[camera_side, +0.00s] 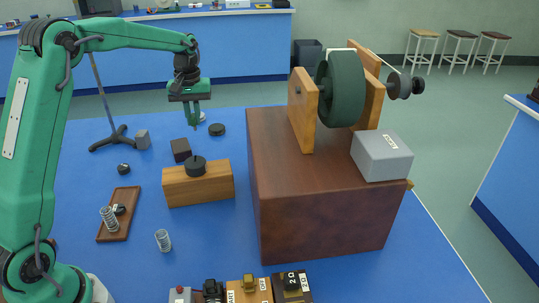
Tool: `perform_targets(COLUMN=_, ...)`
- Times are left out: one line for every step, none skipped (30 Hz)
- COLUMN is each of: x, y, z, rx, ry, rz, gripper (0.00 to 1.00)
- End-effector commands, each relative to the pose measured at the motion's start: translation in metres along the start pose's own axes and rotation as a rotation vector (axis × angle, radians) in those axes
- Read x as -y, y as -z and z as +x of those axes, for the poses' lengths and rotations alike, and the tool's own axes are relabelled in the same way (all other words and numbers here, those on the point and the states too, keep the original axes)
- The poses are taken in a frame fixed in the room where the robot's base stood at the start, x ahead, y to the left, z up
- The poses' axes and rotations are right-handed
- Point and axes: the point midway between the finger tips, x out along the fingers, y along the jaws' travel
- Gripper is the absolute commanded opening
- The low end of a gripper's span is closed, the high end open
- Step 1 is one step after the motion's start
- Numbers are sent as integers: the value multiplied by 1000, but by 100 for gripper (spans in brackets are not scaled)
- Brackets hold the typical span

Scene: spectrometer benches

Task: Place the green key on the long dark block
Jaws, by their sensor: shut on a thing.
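My gripper (194,122) is shut high over the back left of the blue bench. A slim green piece, which looks like the green key (195,114), hangs at its fingers; its outline merges with the green fingers. It is apart from everything on the bench. A long brown wooden block (212,187) stands below and in front of the gripper, with a black round weight (196,164) on top. A small dark block (181,150) sits just behind it. I cannot tell for certain which is the long dark block.
A large red-brown box (300,205) carries a green wheel (341,88) and a grey box (382,155) on the right. A dark board (104,233) with a spring lies left. Another spring (163,240), a stand base (108,139) and a black disc (217,129) are nearby.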

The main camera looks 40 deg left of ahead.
Motion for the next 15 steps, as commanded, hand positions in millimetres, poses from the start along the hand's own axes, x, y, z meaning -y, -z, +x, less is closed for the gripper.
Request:
perform_targets(x=-1, y=5, z=0, rx=0, ry=0, rz=-6, gripper=0)
perform_targets(x=-1, y=7, z=0, rx=1, ry=0, rz=-9, gripper=0)
perform_targets(x=-2, y=9, z=0, rx=1, ry=0, rz=-13, gripper=0)
perform_targets(x=-2, y=11, z=0, rx=1, ry=0, rz=-15, gripper=0)
perform_targets(x=-2, y=12, z=0, rx=1, ry=0, rz=-17, gripper=0)
perform_targets(x=-2, y=13, z=-1, rx=0, ry=0, rz=-19, gripper=0)
perform_targets(x=-2, y=14, z=-1, rx=0, ry=0, rz=-20, gripper=0)
perform_targets(x=-2, y=14, z=-1, rx=0, ry=0, rz=-20, gripper=0)
perform_targets(x=-2, y=15, z=-1, rx=0, ry=0, rz=-21, gripper=0)
perform_targets(x=-3, y=15, z=-1, rx=0, ry=0, rz=-21, gripper=0)
perform_targets(x=-2, y=15, z=-1, rx=0, ry=0, rz=-21, gripper=0)
perform_targets(x=-2, y=15, z=-1, rx=0, ry=0, rz=-21, gripper=0)
perform_targets(x=-2, y=15, z=-1, rx=0, ry=0, rz=-21, gripper=0)
perform_targets(x=-1, y=16, z=0, rx=0, ry=0, rz=-21, gripper=0)
perform_targets(x=0, y=17, z=1, rx=0, ry=0, rz=-22, gripper=0)
